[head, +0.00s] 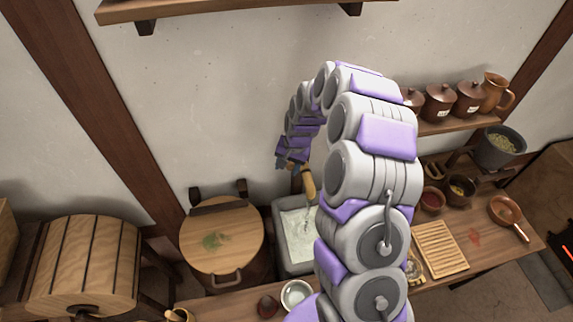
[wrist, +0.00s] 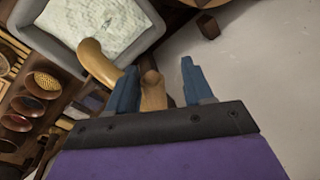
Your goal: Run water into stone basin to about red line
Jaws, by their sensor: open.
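The grey stone basin (head: 281,255) stands on the bench, partly hidden by my arm. Pale, rippled water (head: 298,232) lies in it, and a thin stream seems to fall from the wooden spout (head: 308,184) above. The wrist view shows the basin's rim (wrist: 150,42), the water (wrist: 90,25) and the curved spout (wrist: 97,62). My gripper (wrist: 157,68) is open, with a wooden tap handle (wrist: 152,92) standing between its blue fingers. I cannot tell whether they touch it. In the head view my gripper (head: 291,163) is beside the spout. I cannot make out a red line.
A round wooden lid (head: 222,240) on a tub is left of the basin, and a barrel (head: 85,265) is farther left. A small bowl (head: 296,293) sits in front. A slatted board (head: 440,250) and a pan (head: 507,211) lie right. Jars (head: 438,103) line a shelf.

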